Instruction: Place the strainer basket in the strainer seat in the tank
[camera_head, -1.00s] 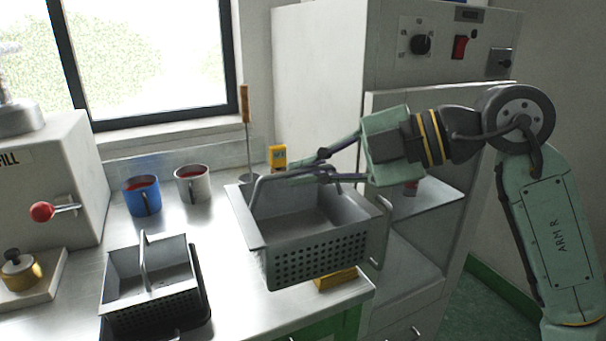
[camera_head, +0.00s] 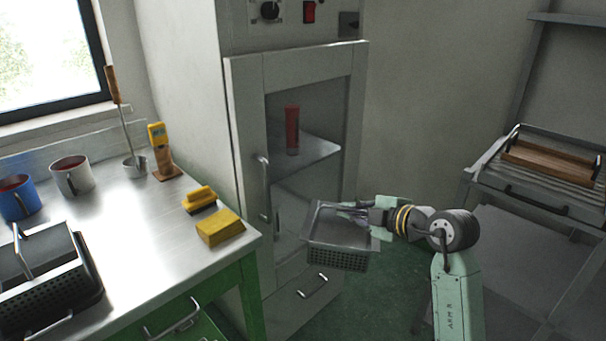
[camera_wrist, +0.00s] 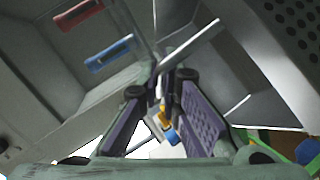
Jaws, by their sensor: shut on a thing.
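My gripper (camera_head: 352,211) is shut on the handle of a grey strainer basket (camera_head: 338,259). The basket has perforated walls and hangs roughly level, beyond the bench's right end and in front of the tall cabinet. In the wrist view my fingers (camera_wrist: 165,78) close on the thin metal handle (camera_wrist: 192,46), and the basket's perforated wall (camera_wrist: 296,28) shows at upper right.
A grey cabinet (camera_head: 245,130) with a glazed door stands behind the held basket. A rack (camera_head: 482,172) with a wooden board is at right. Green floor (camera_head: 385,290) shows between.

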